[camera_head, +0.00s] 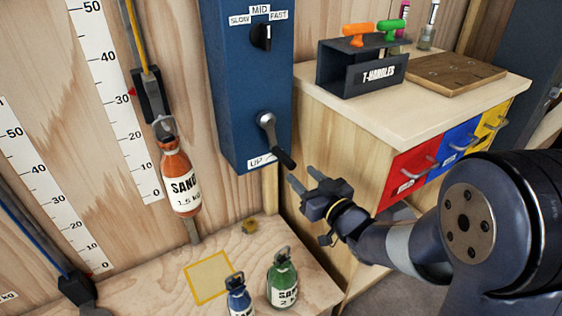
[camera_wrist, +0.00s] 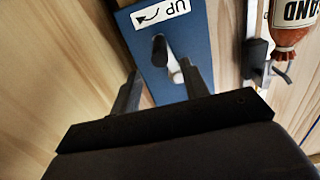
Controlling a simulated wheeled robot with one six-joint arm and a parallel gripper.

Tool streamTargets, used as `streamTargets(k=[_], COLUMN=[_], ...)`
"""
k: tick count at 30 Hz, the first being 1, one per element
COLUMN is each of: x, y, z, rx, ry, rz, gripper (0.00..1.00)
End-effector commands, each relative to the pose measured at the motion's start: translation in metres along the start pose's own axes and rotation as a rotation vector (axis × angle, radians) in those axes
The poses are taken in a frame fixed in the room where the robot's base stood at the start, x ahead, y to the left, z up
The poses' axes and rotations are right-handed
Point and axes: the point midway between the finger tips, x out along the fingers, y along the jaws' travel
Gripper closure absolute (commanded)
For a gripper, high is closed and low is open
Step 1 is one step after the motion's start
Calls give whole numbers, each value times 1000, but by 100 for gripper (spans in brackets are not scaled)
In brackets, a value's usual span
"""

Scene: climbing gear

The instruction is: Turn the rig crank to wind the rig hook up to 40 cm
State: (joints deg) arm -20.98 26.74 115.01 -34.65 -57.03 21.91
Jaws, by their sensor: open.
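The rig crank (camera_head: 267,125) is on the lower front of the blue rig box (camera_head: 243,60), above an "UP" arrow label. Its dark handle (camera_head: 285,159) points down and right. My gripper (camera_head: 304,178) is open, with its fingers just right of and below the handle. In the wrist view the crank (camera_wrist: 160,50) lies beyond and between the two fingers; I cannot tell whether they touch it. The rig hook (camera_head: 163,128) hangs under a black slider (camera_head: 149,95) on a cord. Its red pointer is near 30 on the scale (camera_head: 125,100). An orange sand bottle (camera_head: 178,178) hangs from it.
A selector knob (camera_head: 262,37) on the box points near MID. A cabinet (camera_head: 425,110) with a T-handle holder (camera_head: 360,68) stands close right of my gripper. Green (camera_head: 282,278) and blue (camera_head: 239,297) sand bottles stand on the wooden platform below, beside a yellow-outlined square (camera_head: 208,278).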

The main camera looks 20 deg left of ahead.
Motion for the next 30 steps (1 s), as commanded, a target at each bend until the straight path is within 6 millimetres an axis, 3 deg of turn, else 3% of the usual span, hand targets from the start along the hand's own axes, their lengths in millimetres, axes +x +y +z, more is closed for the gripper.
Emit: streamTargets(k=[9, 15, 27, 30], x=[59, 81, 88, 88], y=[-1, 0, 0, 0], z=[2, 1, 0, 0], rx=[1, 3, 3, 3], ry=[1, 0, 1, 0], rz=[-2, 0, 0, 0], gripper=[57, 57, 57, 64])
